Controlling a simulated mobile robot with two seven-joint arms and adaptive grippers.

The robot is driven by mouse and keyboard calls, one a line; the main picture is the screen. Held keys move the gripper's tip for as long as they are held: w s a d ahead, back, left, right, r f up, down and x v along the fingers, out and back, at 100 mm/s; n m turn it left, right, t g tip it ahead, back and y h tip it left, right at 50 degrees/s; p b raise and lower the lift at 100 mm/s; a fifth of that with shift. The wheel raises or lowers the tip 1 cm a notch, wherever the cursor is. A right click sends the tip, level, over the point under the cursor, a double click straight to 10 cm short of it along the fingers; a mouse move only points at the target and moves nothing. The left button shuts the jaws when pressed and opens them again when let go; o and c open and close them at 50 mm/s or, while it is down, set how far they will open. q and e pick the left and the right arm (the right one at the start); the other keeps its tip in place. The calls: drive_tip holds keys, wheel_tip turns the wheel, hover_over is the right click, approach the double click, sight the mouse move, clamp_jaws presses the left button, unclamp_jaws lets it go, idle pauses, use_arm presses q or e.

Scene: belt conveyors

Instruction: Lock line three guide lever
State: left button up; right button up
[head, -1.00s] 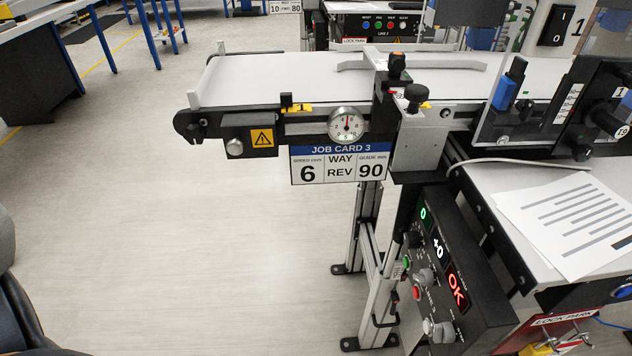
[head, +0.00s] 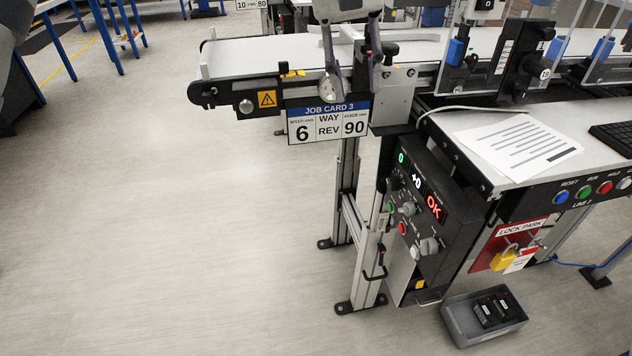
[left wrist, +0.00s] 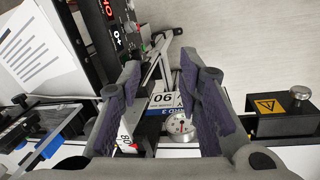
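My left gripper (head: 352,70) comes in from the top of the head view, in front of the line three conveyor's near side. Its two fingers are apart, with nothing seen held; the left wrist view also shows the gripper (left wrist: 160,85) open. Its fingers hide the block where an orange-tipped lever stood in the earlier frame, so I cannot tell that lever's position. A black knob (head: 390,48) stands just right of the fingers, on a grey bracket (head: 394,95). The round dial (head: 331,88) is partly covered; it shows between the fingers in the wrist view (left wrist: 178,126). My right gripper is not in view.
Job card 3 (head: 327,121) hangs below the conveyor belt (head: 255,52). A control box (head: 425,215) with lit displays is below right. A lock park board (head: 484,250) holds a yellow padlock (head: 503,259). A grey bin (head: 462,322) sits on the floor.

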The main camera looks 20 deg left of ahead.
use_arm(q)
drive_tip(key=s+f, duration=0.4)
drive_tip(key=f, duration=1)
drive_tip(key=s+a+f+m, duration=0.1)
drive_tip(key=s+f, duration=0.4)
drive_tip(key=f, duration=1)
drive_tip(key=shift+s+g, duration=0.2)
drive_tip(key=shift+g, duration=0.2)
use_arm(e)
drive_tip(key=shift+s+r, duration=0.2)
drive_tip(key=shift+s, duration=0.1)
